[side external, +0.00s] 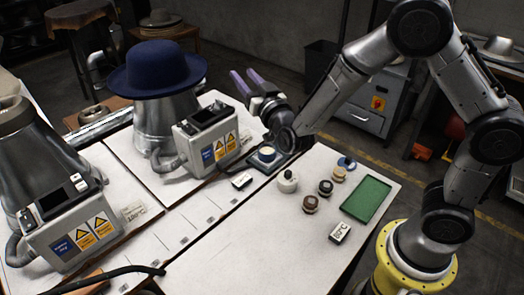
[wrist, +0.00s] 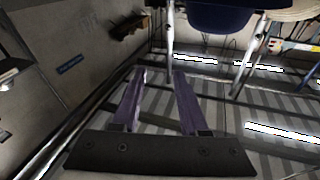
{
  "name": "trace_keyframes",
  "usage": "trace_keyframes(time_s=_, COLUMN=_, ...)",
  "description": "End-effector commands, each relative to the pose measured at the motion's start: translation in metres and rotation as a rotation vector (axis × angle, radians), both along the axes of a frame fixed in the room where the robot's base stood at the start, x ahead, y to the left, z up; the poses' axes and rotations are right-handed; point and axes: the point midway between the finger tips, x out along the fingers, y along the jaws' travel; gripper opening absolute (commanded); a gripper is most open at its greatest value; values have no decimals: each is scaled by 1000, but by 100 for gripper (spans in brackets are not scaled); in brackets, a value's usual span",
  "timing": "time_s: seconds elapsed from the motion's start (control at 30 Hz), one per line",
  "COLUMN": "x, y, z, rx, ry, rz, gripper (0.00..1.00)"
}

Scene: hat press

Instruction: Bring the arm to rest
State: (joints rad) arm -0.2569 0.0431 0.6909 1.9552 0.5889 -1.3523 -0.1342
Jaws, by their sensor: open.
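My gripper (side external: 244,73) is up in the air to the right of the blue hat, its two purple fingers apart and pointing up and to the left. Nothing is between them. In the wrist view the fingers (wrist: 160,73) are also apart and empty. My arm reaches in from the right, bent high at the elbow. The blue hat (side external: 157,68) sits on the metal hat press (side external: 168,120). Part of a dark blue shape, likely the hat, shows at the top of the wrist view (wrist: 218,18).
A second press (side external: 30,150) without a hat stands at the left. Control boxes (side external: 207,138) front both presses. A round button unit (side external: 267,156) is below my wrist.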

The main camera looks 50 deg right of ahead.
Motion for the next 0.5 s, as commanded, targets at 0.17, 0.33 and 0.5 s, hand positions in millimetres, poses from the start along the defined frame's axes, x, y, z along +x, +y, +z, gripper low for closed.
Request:
trace_keyframes(time_s=0.17, x=-29, y=-19, z=104, rx=90, ry=-29, rz=85, gripper=44)
trace_keyframes(time_s=0.33, x=-70, y=-15, z=139, rx=118, ry=82, rz=198, gripper=44)
trace_keyframes(time_s=0.5, x=-120, y=-6, z=140, rx=110, ry=244, rz=288, gripper=44)
